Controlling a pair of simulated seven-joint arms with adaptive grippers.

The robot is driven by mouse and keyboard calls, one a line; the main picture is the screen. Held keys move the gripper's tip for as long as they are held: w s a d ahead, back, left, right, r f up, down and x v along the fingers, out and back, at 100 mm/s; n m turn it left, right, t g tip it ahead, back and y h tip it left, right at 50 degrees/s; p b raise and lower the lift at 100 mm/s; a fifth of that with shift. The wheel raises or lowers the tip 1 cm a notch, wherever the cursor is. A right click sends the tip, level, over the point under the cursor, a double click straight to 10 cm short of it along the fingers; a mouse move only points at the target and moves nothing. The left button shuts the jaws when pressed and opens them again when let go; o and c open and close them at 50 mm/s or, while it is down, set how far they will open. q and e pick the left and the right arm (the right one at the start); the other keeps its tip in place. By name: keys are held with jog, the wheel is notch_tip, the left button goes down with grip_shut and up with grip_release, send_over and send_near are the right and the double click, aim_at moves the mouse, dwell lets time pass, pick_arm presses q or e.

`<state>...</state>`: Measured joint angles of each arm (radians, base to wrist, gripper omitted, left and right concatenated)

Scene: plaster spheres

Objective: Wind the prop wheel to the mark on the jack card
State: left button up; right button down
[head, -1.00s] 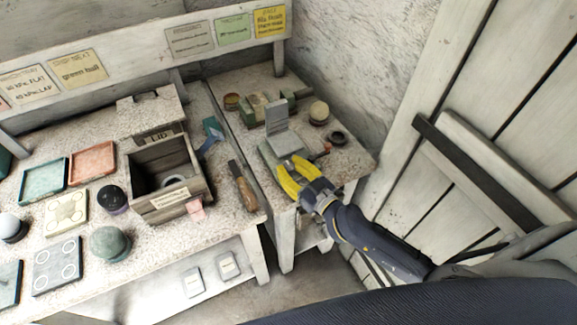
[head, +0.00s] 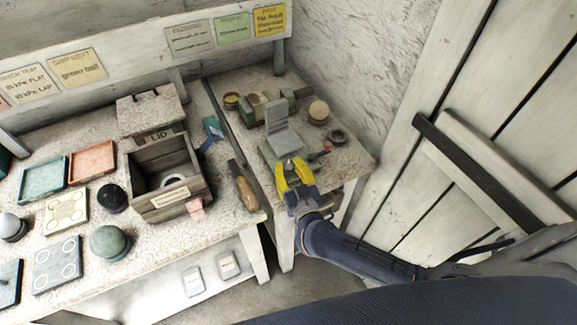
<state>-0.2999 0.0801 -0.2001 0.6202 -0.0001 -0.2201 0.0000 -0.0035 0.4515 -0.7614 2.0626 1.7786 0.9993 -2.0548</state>
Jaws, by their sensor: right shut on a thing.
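My right gripper (head: 293,174), with yellow fingers, is at the front of the small right-hand table. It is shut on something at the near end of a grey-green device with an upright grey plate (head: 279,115). The held part, which may be the prop wheel, is hidden by the fingers. A small red part (head: 327,146) shows just right of the device. Several cards hang on the back rail: a grey one (head: 189,40), a green one (head: 233,29) and a yellow one (head: 270,20). I cannot tell which is the jack card. My left gripper is not in view.
A wooden box (head: 168,182) and a wooden-handled tool (head: 243,187) stand on the left bench. Dark round pieces (head: 338,137) and a pale-topped pot (head: 318,112) lie right of the device. A plank door (head: 470,130) is at the right.

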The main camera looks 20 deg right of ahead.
jog(key=shift+w+r+m+h, duration=0.1)
jog(key=shift+r+m+h, duration=0.2)
jog(key=shift+m+h, duration=0.7)
jog(key=shift+w+r+m+h, duration=0.1)
jog(key=shift+r+m+h, duration=0.3)
jog(key=shift+h, duration=1)
jog(key=shift+f+m+h, duration=0.1)
jog(key=shift+m+h, duration=0.3)
jog(key=shift+h, duration=0.1)
jog(key=c, duration=1)
grip_release()
jog(key=shift+s, duration=0.1)
jog(key=shift+o, duration=0.4)
jog(key=shift+f, duration=0.2)
jog(key=shift+s+a+f, duration=0.1)
jog(key=shift+s+a, duration=0.1)
jog(key=shift+s, duration=0.3)
jog(key=v, duration=1.1)
jog(key=shift+r+g, duration=0.3)
jog(key=shift+r, duration=0.1)
